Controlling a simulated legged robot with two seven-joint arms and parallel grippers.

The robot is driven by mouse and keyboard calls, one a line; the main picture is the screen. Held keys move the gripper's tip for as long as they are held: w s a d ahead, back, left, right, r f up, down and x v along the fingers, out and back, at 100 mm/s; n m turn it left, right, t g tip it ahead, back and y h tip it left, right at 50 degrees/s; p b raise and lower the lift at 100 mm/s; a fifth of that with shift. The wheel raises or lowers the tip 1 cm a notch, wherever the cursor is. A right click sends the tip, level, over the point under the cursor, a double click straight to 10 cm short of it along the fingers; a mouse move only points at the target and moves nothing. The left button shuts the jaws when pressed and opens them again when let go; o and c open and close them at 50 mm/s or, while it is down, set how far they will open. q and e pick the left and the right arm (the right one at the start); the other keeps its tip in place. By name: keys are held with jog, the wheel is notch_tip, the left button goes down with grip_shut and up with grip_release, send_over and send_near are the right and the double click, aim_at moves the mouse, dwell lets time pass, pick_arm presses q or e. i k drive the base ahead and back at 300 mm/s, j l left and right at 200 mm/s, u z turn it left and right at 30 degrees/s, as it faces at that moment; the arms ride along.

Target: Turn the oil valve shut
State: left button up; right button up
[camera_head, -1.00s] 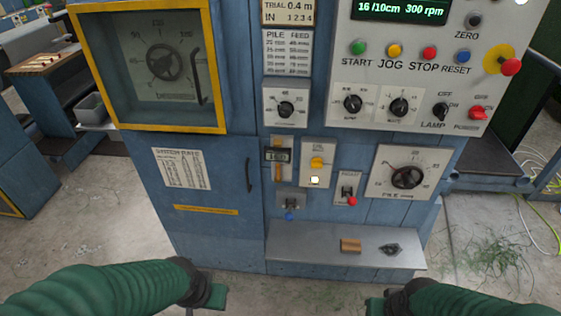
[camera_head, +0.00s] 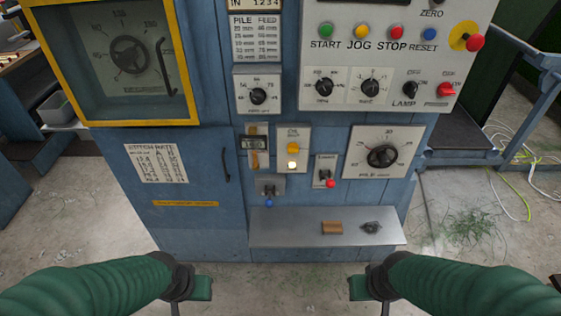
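A small pale panel on the blue machine front has a label that seems to read OIL. It carries a yellow knob (camera_head: 293,148) above a lit whitish lamp (camera_head: 292,166). Below and left of it is a grey plate (camera_head: 270,186) with a small blue-tipped lever (camera_head: 269,202) pointing down. I cannot tell for certain which of these is the oil valve. My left gripper (camera_head: 200,288) and my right gripper (camera_head: 358,288) are low in the picture, below the shelf and apart from the controls.
A metal shelf (camera_head: 325,228) juts out below the controls, with a brown block (camera_head: 332,227) and a dark metal part (camera_head: 371,227) on it. A red-tipped switch (camera_head: 326,176) and a large pile dial (camera_head: 382,156) are to the right. A glazed yellow-framed box (camera_head: 117,122) is upper left.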

aim_at(292, 147)
jog(key=i+j+z, duration=0.15)
jog(key=j+z, duration=0.25)
jog(key=i+j+z, duration=0.1)
jog(key=j+z, duration=0.25)
jog(key=i+j+z, duration=0.1)
jog(key=j+z, duration=0.15)
jog(key=z, duration=0.15)
